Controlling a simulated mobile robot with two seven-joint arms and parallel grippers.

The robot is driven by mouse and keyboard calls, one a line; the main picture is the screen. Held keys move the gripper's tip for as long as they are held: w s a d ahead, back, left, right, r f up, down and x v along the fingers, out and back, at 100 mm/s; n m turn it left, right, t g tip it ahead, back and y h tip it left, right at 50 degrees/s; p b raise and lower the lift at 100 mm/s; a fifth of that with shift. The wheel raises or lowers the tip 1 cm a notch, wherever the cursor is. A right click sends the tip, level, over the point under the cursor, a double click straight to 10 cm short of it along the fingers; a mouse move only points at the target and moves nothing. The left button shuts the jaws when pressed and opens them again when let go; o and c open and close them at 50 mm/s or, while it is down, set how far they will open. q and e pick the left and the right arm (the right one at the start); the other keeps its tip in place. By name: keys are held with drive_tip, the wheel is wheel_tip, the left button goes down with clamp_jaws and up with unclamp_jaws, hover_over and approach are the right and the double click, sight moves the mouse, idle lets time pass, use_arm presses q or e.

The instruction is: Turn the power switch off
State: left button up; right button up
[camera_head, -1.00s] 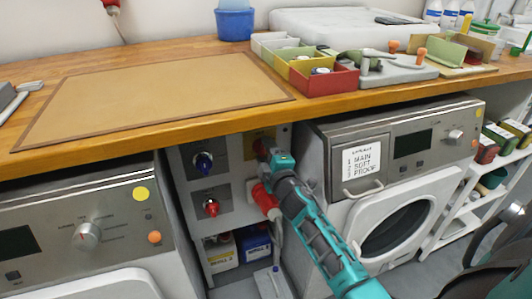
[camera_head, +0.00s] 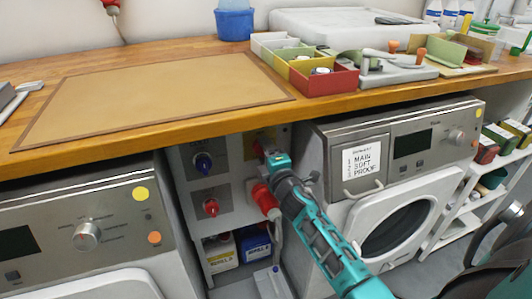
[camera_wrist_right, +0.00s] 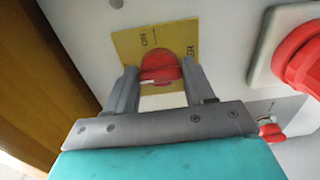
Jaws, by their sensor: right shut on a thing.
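The power switch is a red knob (camera_wrist_right: 160,67) on a yellow plate (camera_wrist_right: 128,45) marked "ON", with a partly hidden word beside it. In the head view the yellow plate (camera_head: 262,137) sits on the grey panel under the worktop, and my gripper partly covers the knob. My right gripper (camera_wrist_right: 161,78) has its two grey fingers on either side of the knob and is shut on it. It also shows in the head view (camera_head: 267,155), reaching in from the lower right. My left gripper is not in view.
A red plug (camera_head: 265,201) sits just below the switch; its socket (camera_wrist_right: 265,75) is close by. A blue knob (camera_head: 203,163) and another red knob (camera_head: 211,207) are to the left. The wooden worktop edge (camera_head: 150,132) overhangs the panel. Washing machines stand on both sides.

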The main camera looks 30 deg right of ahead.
drive_tip(key=o, duration=1)
drive_tip(key=shift+o, duration=0.2)
drive_tip(key=shift+s, duration=0.15)
drive_tip(key=p+v, duration=0.1)
drive_tip(key=v, duration=1.1)
drive_tip(key=shift+s, duration=0.35)
drive_tip(key=shift+a+f, duration=0.1)
